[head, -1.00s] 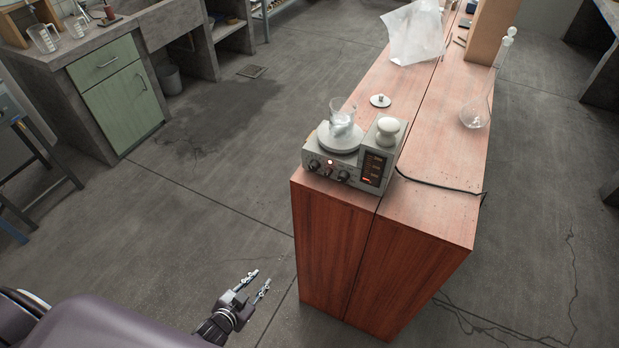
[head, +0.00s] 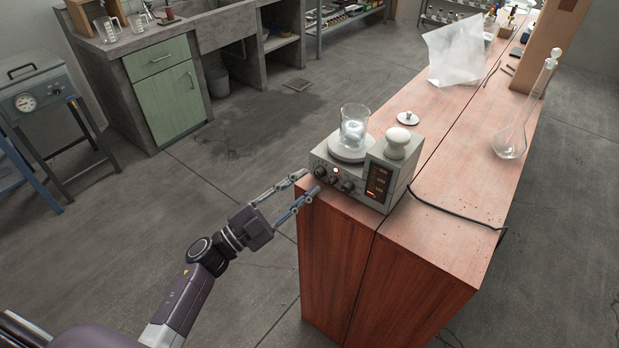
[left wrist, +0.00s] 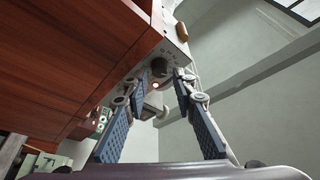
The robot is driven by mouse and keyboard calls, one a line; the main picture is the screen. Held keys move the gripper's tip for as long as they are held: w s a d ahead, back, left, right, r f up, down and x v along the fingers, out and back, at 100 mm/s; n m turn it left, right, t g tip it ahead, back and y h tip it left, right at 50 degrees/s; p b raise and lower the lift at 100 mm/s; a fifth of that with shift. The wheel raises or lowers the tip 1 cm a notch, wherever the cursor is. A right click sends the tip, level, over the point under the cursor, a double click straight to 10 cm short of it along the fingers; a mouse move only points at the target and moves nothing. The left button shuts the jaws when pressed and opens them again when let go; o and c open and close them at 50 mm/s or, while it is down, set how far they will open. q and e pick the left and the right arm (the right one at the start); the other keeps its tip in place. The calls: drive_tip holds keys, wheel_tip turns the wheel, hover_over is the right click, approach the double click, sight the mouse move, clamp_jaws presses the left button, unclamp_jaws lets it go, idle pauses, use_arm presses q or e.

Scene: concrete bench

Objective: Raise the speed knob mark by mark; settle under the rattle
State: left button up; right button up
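A grey stirrer unit (head: 372,170) stands at the near end of the red-brown wooden bench. Its front has several dark knobs (head: 347,186), a lit red lamp and a dark panel (head: 377,182) with orange-red marks. I cannot read which knob is for speed. A glass beaker (head: 354,124) with clear liquid and a cloudy swirl stands on its round plate. My left gripper (head: 306,184) is open and empty, its fingertips just short of the front's left side. In the left wrist view a dark knob (left wrist: 160,67) shows ahead, between the fingers (left wrist: 158,98). My right gripper is out of view.
A rounded white object (head: 398,141) sits on the unit's right part. A small white lid (head: 408,118) lies behind it, and a long-necked flask (head: 511,140) stands to the right. A black cable (head: 455,211) crosses the bench.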

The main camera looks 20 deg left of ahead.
sight(319, 173)
use_arm(q)
drive_tip(key=shift+x, duration=0.9)
drive_tip(key=shift+w+d, duration=0.1)
drive_tip(key=shift+w, duration=0.05)
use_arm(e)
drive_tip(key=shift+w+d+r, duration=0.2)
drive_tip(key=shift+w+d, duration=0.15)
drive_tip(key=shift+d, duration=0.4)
use_arm(q)
drive_tip(key=shift+c, duration=0.2)
clamp_jaws()
drive_tip(key=m+g, duration=0.1)
drive_tip(key=m, duration=0.1)
drive_tip(key=m+g+p, duration=0.1)
drive_tip(key=m, duration=0.1)
drive_tip(key=shift+r+m+h, duration=0.2)
drive_tip(key=shift+m+h, duration=0.1)
drive_tip(key=shift+m, duration=0.1)
drive_tip(key=shift+m+p, duration=0.35)
drive_tip(key=shift+m, duration=0.25)
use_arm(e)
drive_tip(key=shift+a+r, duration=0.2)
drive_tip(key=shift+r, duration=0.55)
use_arm(q)
drive_tip(key=shift+f, duration=0.1)
drive_tip(key=shift+o, duration=0.2)
unclamp_jaws()
